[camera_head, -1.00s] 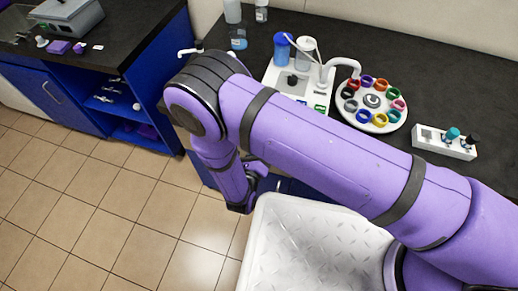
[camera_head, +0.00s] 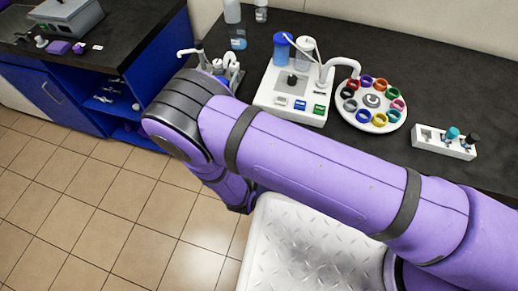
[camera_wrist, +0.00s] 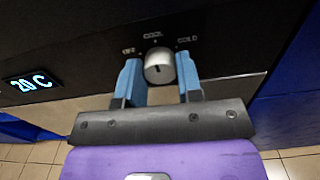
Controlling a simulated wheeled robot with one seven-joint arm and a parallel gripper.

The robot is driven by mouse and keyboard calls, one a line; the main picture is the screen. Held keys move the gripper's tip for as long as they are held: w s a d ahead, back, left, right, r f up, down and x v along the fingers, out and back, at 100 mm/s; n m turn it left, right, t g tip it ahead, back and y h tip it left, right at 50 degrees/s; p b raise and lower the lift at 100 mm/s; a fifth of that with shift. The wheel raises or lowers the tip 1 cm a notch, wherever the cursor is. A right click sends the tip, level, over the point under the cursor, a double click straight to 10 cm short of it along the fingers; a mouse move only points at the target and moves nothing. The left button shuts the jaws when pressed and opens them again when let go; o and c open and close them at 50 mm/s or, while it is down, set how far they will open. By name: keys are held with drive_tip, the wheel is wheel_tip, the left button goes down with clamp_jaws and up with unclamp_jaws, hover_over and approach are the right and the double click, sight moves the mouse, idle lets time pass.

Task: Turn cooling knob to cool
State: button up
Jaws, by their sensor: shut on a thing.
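The silver cooling knob (camera_wrist: 158,67) is in the upper middle of the wrist view, on a dark panel. OFF is printed to its left, COOL above it and COLD to its right. A short dark mark on its face looks roughly upright, towards COOL. My gripper (camera_wrist: 156,64) has its blue fingers on either side of the knob, shut on it. A lit display (camera_wrist: 32,82) on the panel's left reads 20 C. In the head view the knob and fingertips are hidden; only my purple arm shows.
The black bench top (camera_head: 440,90) holds a white device with buttons (camera_head: 262,98), a round carousel of coloured rings (camera_head: 372,102) and a small white rack (camera_head: 442,142). Another bench with blue cabinets (camera_head: 75,100) stands at left. Tiled floor (camera_head: 70,220) between is clear.

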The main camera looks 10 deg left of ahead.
idle(0.3)
drive_tip(key=o, duration=0.9)
drive_tip(key=shift+s, duration=0.1)
drive_tip(key=s, duration=0.7)
drive_tip(key=s+a, duration=0.1)
drive_tip(key=s, duration=0.2)
drive_tip(key=shift+s, duration=0.35)
